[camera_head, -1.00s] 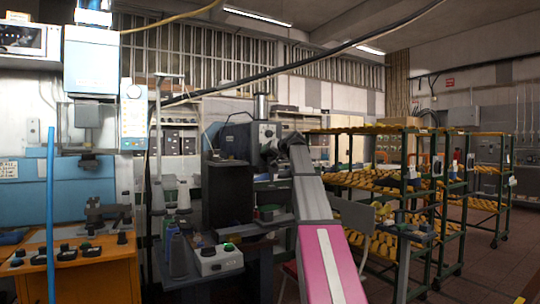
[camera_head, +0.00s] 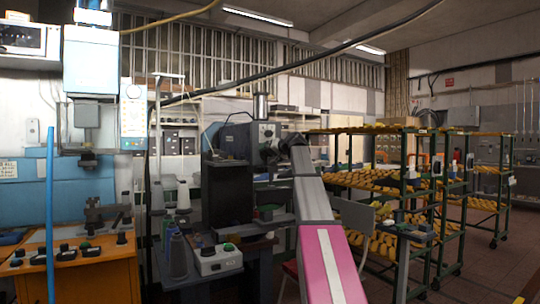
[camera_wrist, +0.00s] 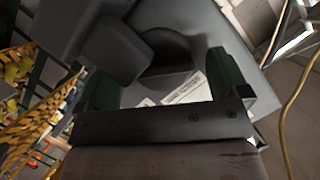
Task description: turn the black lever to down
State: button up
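My gripper (camera_wrist: 170,84) is open in the wrist view, with its two dark green fingers wide apart at left and right. A dark blocky part (camera_wrist: 112,50), perhaps the black lever, lies ahead of the left finger and partly between the fingers. I cannot tell whether it touches them, or its exact angle. Behind it is a grey machine body (camera_wrist: 215,35) with a dark round recess and a white label. In the head view my arm reaches up to the grey and black machine (camera_head: 237,140), and its end hides the lever area.
Green racks (camera_head: 405,190) of yellow shoe lasts stand at right. A control box (camera_head: 217,262) and bottles are in front of the machine. An orange bench (camera_head: 85,265) with a blue press is at left. A dark cable crosses overhead.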

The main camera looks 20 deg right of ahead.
jog(key=v, duration=1)
jog(key=shift+s, duration=0.35)
jog(key=shift+d+r, duration=0.1)
jog(key=shift+d, duration=0.05)
